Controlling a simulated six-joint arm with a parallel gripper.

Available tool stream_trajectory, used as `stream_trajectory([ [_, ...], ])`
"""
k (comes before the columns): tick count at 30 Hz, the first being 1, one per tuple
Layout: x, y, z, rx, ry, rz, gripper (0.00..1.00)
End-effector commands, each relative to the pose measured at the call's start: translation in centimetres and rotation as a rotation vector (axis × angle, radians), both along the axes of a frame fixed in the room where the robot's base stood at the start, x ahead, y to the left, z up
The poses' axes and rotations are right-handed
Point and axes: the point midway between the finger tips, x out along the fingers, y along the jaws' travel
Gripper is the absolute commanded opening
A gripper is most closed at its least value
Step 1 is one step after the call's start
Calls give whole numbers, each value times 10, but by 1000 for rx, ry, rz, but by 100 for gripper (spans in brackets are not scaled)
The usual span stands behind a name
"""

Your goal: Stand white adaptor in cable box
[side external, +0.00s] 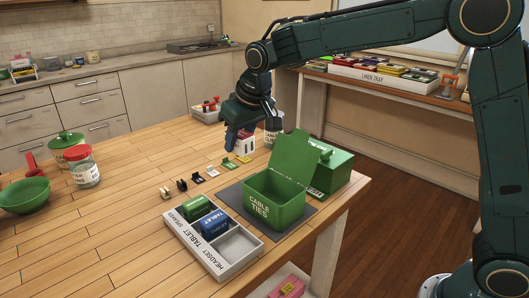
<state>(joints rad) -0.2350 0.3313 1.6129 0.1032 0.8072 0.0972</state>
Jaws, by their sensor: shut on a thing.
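My gripper (233,139) hangs over the far part of the wooden table, left of and behind the cable box. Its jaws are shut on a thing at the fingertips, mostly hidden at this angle. A white block (247,144) with some red shows right beside the fingers and looks like the white adaptor; whether it touches the table is hard to tell. The cable box (274,207) is green, lettered "CABLE TIES", and stands on a dark mat (234,196) with its lid (292,157) raised at the back right. Its visible inside looks empty.
A grey divided tray (213,258) in front holds a green block (196,206) and a blue block (214,223). Several small clips (197,178) lie in a row behind it. A green box (331,172) stands right of the lid, a jar (273,129) beyond.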

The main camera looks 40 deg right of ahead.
Motion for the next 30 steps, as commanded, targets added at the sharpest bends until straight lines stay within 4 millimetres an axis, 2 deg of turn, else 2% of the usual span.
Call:
stream_trajectory([
  [15, -8, -40, 8, 1, 1, -756, 11],
  [30, -34, -59, 17, 3, 3, -1347, 11],
])
